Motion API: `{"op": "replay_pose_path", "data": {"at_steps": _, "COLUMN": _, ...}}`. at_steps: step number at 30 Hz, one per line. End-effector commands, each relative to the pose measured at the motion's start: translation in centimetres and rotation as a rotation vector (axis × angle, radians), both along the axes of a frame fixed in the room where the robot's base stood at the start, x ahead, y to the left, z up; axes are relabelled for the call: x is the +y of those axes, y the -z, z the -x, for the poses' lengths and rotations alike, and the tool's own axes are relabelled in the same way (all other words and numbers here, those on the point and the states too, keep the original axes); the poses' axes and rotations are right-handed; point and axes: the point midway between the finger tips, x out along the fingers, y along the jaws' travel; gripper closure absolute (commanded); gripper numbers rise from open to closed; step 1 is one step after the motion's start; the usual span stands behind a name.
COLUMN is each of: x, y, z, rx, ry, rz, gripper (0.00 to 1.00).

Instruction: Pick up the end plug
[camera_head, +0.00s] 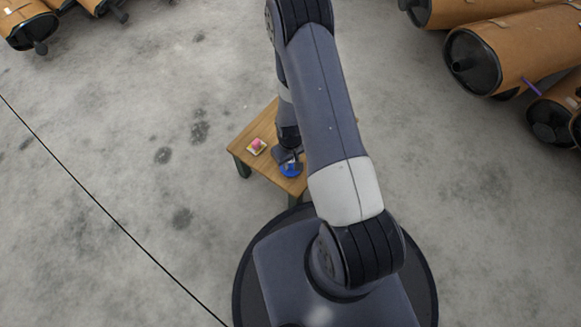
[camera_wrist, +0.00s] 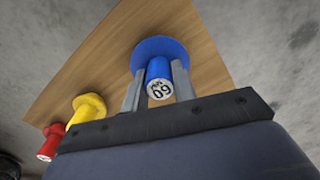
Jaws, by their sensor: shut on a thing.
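A blue end plug (camera_wrist: 158,52) with a wide round flange and a narrower stem shows in the wrist view. The stem's pale end face carries dark printed characters. My gripper (camera_wrist: 157,82) is shut on the stem, one grey finger on each side. In the head view the blue plug (camera_head: 291,171) shows at the near part of the small table, under my gripper (camera_head: 289,157), which is partly hidden by my arm. I cannot tell whether the flange touches the table top.
A yellow plug (camera_wrist: 88,108) and a red plug (camera_wrist: 51,141) are left of my gripper. A small pink and yellow item (camera_head: 257,146) is on the wooden table (camera_head: 247,134). Brown mufflers (camera_head: 510,50) lie at the upper right; the floor between is clear.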

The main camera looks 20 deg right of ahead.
Motion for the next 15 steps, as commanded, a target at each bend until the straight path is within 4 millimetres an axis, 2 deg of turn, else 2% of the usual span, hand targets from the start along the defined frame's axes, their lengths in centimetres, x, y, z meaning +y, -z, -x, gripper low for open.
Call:
{"op": "replay_pose_path", "data": {"at_steps": 1, "x": 0.0, "y": 0.0, "z": 0.0, "rx": 0.000, "ry": 0.000, "rz": 0.000, "gripper": 0.89}}
{"op": "replay_pose_path", "data": {"at_steps": 4, "x": 0.0, "y": 0.0, "z": 0.0, "rx": 0.000, "ry": 0.000, "rz": 0.000, "gripper": 0.97}}
{"op": "replay_pose_path", "data": {"at_steps": 11, "x": 0.0, "y": -0.2, "z": 0.0, "rx": -0.001, "ry": 0.000, "rz": 0.000, "gripper": 0.97}}
{"op": "replay_pose_path", "data": {"at_steps": 15, "x": 0.0, "y": -1.9, "z": -0.1, "rx": -0.002, "ry": 0.000, "rz": -0.001, "gripper": 0.97}}
